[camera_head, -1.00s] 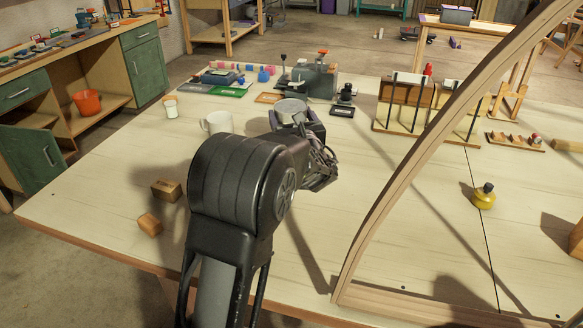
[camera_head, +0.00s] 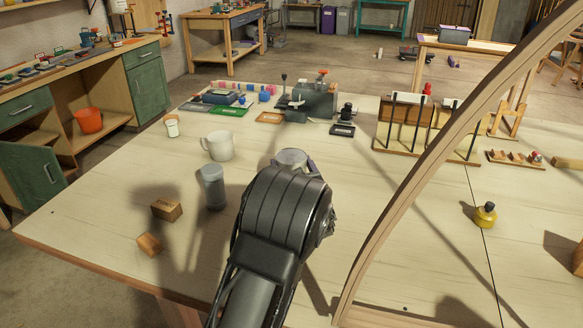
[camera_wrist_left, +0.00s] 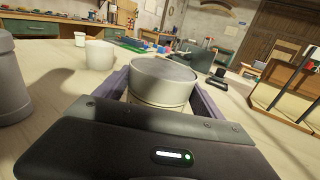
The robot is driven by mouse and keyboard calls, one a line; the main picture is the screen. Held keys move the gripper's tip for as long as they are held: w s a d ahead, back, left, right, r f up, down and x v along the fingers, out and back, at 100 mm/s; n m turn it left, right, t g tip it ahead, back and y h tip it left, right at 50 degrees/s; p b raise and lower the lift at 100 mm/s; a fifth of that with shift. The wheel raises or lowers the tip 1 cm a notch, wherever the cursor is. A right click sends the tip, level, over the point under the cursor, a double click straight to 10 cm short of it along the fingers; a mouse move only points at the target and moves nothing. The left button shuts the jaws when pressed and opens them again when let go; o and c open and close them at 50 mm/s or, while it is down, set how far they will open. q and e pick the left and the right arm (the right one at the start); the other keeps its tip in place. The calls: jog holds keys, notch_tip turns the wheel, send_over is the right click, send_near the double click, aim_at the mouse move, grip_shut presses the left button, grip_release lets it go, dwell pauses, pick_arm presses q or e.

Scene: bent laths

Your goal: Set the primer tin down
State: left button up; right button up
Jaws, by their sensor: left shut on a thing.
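The primer tin (camera_head: 290,158) is a short round tin with a grey lid. It also shows upright in the left wrist view (camera_wrist_left: 163,82). My left gripper (camera_wrist_left: 163,98) is shut on it, with a dark finger on each side. In the head view my own wrist hides most of the tin and the fingers. The tin is over the table, right of the white mug (camera_head: 218,146). I cannot tell whether its base touches the table top. My right gripper is in neither view.
A grey canister (camera_head: 213,187) stands left of my left wrist. Two wooden blocks, one of them here (camera_head: 166,209), lie farther left. A curved wooden lath frame (camera_head: 408,187) rises on the right.

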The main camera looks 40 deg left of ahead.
pick_arm(q)
jog(key=shift+f, duration=0.25)
jog(key=shift+f, duration=0.15)
jog(key=o, duration=2)
jog(key=v, duration=1.2)
jog(key=shift+b, duration=0.35)
